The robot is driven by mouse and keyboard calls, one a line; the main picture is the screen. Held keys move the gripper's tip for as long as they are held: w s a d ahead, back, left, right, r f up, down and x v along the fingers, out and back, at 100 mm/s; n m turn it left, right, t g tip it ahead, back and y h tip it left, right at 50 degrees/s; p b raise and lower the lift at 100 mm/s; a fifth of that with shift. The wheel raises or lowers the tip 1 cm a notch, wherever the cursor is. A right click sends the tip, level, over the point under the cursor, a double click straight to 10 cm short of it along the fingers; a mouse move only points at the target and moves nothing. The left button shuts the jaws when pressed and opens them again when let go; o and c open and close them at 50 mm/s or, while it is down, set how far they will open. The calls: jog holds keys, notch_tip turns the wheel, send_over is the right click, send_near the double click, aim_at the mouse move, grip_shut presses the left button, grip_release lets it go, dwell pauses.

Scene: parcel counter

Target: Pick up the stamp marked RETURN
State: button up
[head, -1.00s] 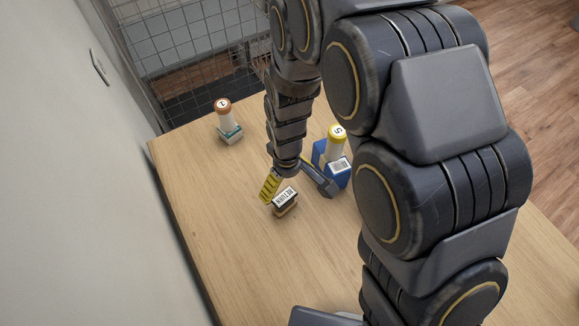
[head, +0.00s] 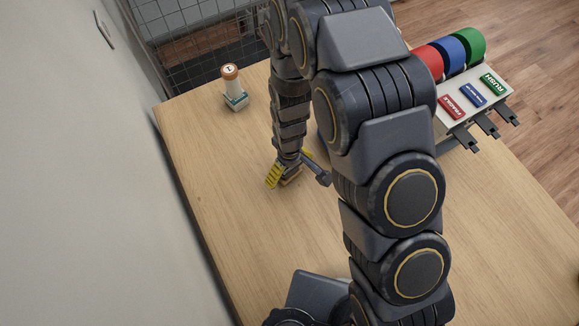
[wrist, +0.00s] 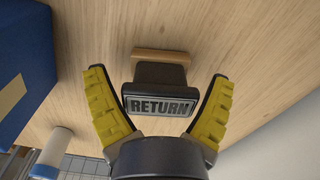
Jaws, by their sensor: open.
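The RETURN stamp (wrist: 160,102) sits on the wooden counter, its dark body and label between my fingers in the wrist view. A light wooden strip (wrist: 161,57) shows along its far side. My gripper (wrist: 158,90) is open, with one yellow-padded finger on each side of the stamp and a visible gap to each. In the head view my gripper (head: 298,179) is down at the stamp (head: 290,183), which is mostly hidden by the fingers.
A tape dispenser (head: 472,95) with red, blue and green rolls stands at the right. A blue block (wrist: 22,65) is beside my gripper. The front left counter is clear.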

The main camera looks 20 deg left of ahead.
jog(key=c, duration=1)
jog(key=shift+c, duration=0.2)
jog(key=shift+r, duration=0.1)
